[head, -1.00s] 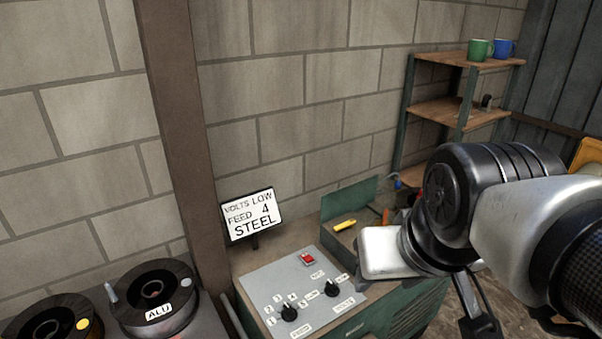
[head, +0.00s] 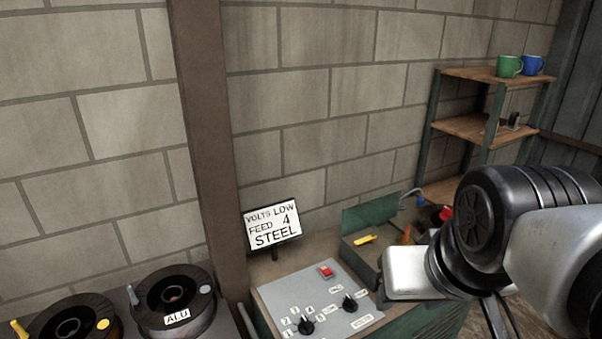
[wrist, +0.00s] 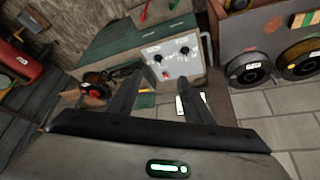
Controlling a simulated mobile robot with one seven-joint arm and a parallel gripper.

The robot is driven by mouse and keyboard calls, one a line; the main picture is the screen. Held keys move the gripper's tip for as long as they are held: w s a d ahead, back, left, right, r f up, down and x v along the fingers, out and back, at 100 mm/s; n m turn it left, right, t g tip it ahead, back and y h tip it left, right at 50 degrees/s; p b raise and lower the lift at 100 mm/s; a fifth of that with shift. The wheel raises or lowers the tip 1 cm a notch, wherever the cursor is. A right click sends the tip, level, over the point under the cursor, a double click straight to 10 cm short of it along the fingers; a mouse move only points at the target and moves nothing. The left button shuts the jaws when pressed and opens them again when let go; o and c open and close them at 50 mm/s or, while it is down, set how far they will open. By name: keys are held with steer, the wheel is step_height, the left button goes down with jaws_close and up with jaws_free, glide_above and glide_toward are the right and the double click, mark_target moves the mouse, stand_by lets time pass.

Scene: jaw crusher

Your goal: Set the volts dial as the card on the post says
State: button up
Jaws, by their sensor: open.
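The card (head: 272,228) on its short post reads VOLTS LOW, FEED 4, STEEL. Below it is the grey control panel (head: 290,292) of a green machine. The volts dial (head: 349,304) is the black knob at right. Its white mark seems to point up and left, but its setting is too small to be sure of. The feed dial (head: 305,325) is at left. In the wrist view the panel appears upside down, with the volts dial (wrist: 158,58) on the left. My gripper (wrist: 160,84) is open and empty, apart from the panel; its fingers are out of the head view.
A red switch (head: 326,271) sits on the panel above the dials. A yellow object (head: 364,240) lies behind it. Wire spools, one marked ALU (head: 175,300), stand at left. A shelf (head: 480,128) with mugs stands at back right. A brown column (head: 208,150) rises beside the card.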

steer(key=shift+o, duration=0.2)
steer(key=shift+o, duration=0.9)
steer(key=shift+w, duration=0.1)
steer(key=m+g+b, duration=0.6)
steer(key=m+b, duration=0.4)
steer(key=m, duration=0.2)
glide_above(351, 299)
step_height(351, 299, down, 25)
step_height(351, 299, down, 17)
steer(key=shift+f+b, duration=0.1)
steer(key=shift+b, duration=0.25)
steer(key=shift+c, duration=0.5)
steer(key=c, duration=1)
steer(key=shift+o, duration=0.3)
